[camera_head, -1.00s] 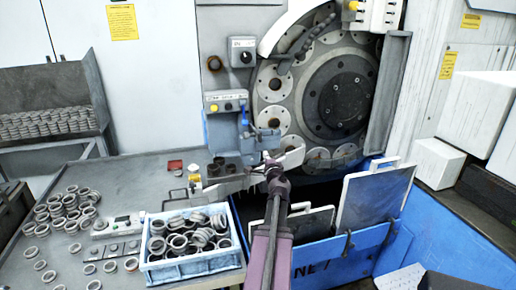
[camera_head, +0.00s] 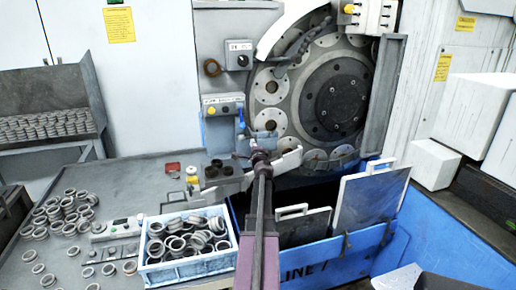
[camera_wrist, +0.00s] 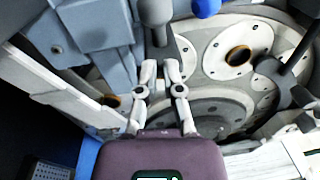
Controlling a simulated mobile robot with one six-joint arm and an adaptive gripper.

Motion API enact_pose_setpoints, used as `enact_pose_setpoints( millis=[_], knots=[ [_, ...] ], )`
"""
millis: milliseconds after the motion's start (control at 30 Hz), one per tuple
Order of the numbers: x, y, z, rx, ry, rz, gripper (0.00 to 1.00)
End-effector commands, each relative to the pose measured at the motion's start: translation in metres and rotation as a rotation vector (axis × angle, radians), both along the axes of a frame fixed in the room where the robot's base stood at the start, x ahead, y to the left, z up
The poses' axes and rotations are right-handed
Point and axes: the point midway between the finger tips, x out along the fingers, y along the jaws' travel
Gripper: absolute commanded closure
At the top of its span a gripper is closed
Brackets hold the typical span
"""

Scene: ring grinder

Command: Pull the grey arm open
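A light grey arm (camera_head: 287,161) shows in the head view just right of my gripper, in front of the lower left of the round disc. Its left part is hidden behind my wrist. My gripper (camera_head: 262,143) is at the machine front, right of the blue lever. In the wrist view, the two fingertips of my gripper (camera_wrist: 160,68) are a narrow gap apart. A grey rounded knob (camera_wrist: 156,12) with a short stem is straight beyond them, and the stem's lower end lines up with the gap. I cannot tell whether the fingers touch or hold it.
A blue ball knob (camera_wrist: 207,7) is right of the grey knob. In the head view, a control box (camera_head: 223,105) is left of my gripper. A blue crate of rings (camera_head: 190,268) stands in front on the table. Two white-framed panels (camera_head: 370,200) stand at the right.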

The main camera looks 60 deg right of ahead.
Motion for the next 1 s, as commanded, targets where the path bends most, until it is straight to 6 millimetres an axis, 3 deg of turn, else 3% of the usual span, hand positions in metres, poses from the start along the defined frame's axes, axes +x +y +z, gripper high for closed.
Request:
enact_pose_setpoints(
  millis=[33,200,600,767,867,1000],
  knots=[
    [0.009,-0.006,0.002,0.000,-0.003,0.005,1.00],
    [0.020,-0.010,0.003,0.001,-0.003,0.004,1.00],
    [0.023,-0.016,0.004,0.001,-0.003,-0.001,1.00],
    [0.031,-0.013,0.004,0.002,-0.004,0.001,0.94],
    [0.041,-0.007,0.003,0.001,-0.004,0.002,1.00],
    [0.060,0.002,0.003,0.002,-0.002,0.002,1.00]
  ],
)
